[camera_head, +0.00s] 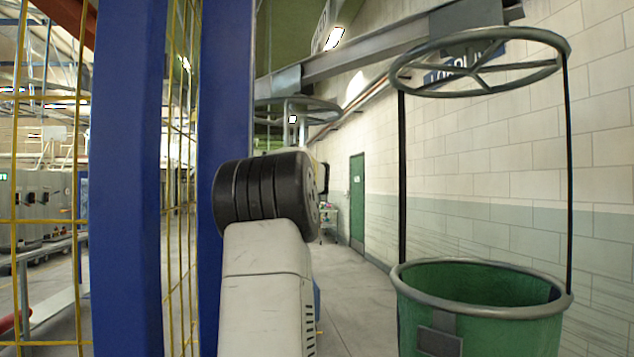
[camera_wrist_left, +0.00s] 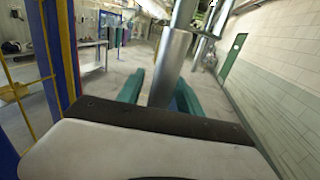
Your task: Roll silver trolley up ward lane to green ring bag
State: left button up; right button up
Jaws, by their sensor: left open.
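A green bag (camera_head: 480,320) with a grey rim hangs by dark straps from a spoked ring (camera_head: 480,62) at the right of the head view. My left gripper (camera_wrist_left: 160,94) shows in the left wrist view with its teal fingers open, one on each side of a silver post (camera_wrist_left: 170,65). The post looks like part of the silver trolley; I cannot tell whether the fingers touch it. In the head view my left arm hides the gripper and most of what lies behind it. My right gripper is not in view.
A blue post (camera_head: 128,180) and yellow mesh stand close at the left. An overhead grey rail (camera_head: 390,52) runs along the lane, with another ring (camera_head: 298,104) farther back. A tiled wall and green door (camera_head: 357,203) line the right. Floor (camera_head: 355,290) is clear down the lane.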

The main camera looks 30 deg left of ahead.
pick_arm(q)
grip_shut()
dwell(1.4)
